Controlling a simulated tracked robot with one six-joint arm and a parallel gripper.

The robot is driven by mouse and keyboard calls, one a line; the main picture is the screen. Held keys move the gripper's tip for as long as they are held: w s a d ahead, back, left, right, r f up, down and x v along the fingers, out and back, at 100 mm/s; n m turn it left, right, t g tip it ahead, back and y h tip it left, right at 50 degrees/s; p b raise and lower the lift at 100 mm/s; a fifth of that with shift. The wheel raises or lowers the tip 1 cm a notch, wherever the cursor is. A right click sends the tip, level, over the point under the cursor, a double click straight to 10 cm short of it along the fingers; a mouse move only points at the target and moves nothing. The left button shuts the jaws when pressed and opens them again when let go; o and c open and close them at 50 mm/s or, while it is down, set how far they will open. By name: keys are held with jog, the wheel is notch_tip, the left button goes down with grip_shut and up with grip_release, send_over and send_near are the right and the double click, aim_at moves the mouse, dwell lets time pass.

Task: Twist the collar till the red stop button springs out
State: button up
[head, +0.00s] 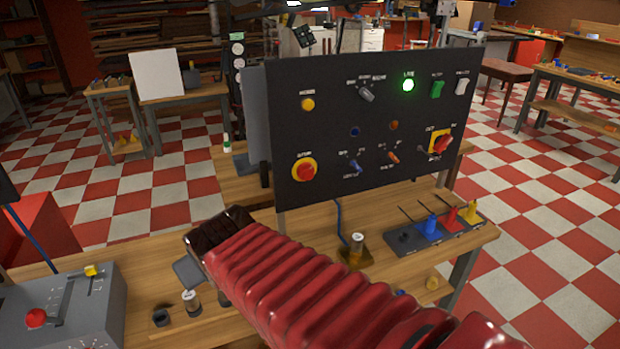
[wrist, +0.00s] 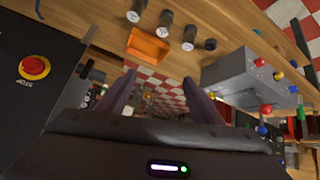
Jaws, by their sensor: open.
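The red stop button (head: 305,171) sits on a round yellow collar (head: 293,164) at the lower left of the upright black panel (head: 345,120). In the wrist view the red button (wrist: 35,66) and its yellow collar (wrist: 20,69) are at the far left, off to the side of my fingers. My gripper (wrist: 160,96) is open, with two spread fingers and nothing visible between them. It is apart from the button. In the head view my red-sleeved arm reaches leftward below the panel and the fingers cannot be made out.
The panel also carries a red-and-yellow rotary switch (head: 440,143), a lit green lamp (head: 408,85) and several toggles. A grey control box (head: 62,310) stands at the left of the bench. An orange tray (wrist: 148,46) and several small jars (wrist: 164,18) show in the wrist view.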

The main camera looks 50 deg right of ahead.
jog(key=w+d+m+t+h, duration=0.1)
jog(key=w+d+t+h, duration=0.15)
jog(key=d, duration=0.95)
jog(key=m+t+h, duration=0.1)
jog(key=t+h, duration=0.3)
jog(key=t, duration=0.1)
send_near(309, 177)
jog(key=v, duration=0.4)
jog(key=shift+s+r+y, duration=0.15)
jog(key=shift+s+y, duration=0.05)
jog(key=shift+y, duration=0.05)
jog(key=shift+w+d, duration=0.1)
jog(key=x, duration=1.3)
jog(key=shift+w+d+r, duration=0.1)
jog(key=shift+w+d, duration=0.05)
jog(key=shift+w, duration=0.15)
jog(key=c, duration=1.1)
